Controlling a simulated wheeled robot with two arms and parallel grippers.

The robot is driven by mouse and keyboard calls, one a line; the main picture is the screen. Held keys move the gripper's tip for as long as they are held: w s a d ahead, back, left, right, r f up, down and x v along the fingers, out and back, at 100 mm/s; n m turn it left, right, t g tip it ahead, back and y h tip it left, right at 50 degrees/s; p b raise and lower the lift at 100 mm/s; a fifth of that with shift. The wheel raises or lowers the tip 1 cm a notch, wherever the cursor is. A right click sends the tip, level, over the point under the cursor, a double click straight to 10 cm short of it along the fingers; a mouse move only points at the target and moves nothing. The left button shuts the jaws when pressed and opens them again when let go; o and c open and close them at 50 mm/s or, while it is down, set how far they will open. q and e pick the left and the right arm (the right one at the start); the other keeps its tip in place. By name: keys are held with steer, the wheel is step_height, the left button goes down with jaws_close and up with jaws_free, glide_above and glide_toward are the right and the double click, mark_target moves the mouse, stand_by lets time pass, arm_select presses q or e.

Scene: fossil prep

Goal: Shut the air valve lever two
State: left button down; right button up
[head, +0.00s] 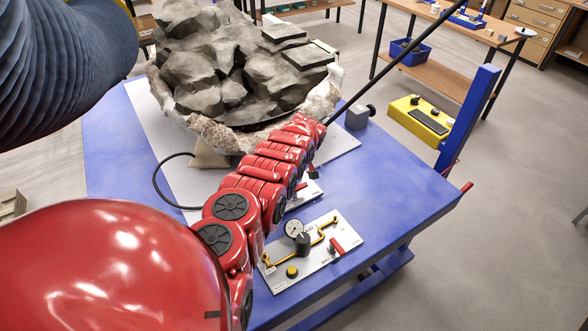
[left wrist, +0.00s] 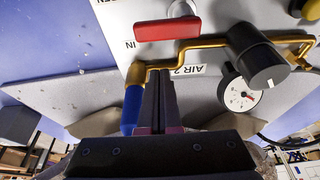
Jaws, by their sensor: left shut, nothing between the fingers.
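In the left wrist view a white panel (left wrist: 215,12) carries an upside-down "AIR 2" label. Its red lever (left wrist: 167,30) lies across the picture, roughly along the brass pipe (left wrist: 215,41). A black knob (left wrist: 258,55) and a round gauge (left wrist: 240,90) sit to its right. My left gripper (left wrist: 160,74) is shut and empty; its tips show below the lever and pipe, apart from the lever in the picture. My right gripper is in neither view.
A second valve panel (head: 325,262) with a gauge and red lever (head: 338,246) lies nearer the front of the blue table (head: 395,200). A rock-filled plaster jacket (head: 215,138) stands behind. A blue hose (left wrist: 133,108) is beside my fingers. The table's right side is mostly clear.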

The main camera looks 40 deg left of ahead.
mark_target(299, 190)
arm_select(q)
steer(key=shift+s+d+r+p, duration=0.1)
steer(key=shift+s+d+p, duration=0.15)
steer(key=shift+d+p, duration=0.25)
steer(key=shift+s+d+r+p, duration=0.1)
steer(key=shift+s+d+p, duration=0.15)
steer(key=shift+d+p, duration=0.25)
steer(key=shift+s+d+f, duration=0.15)
steer(key=shift+s+d, duration=0.05)
steer(key=shift+d, duration=0.4)
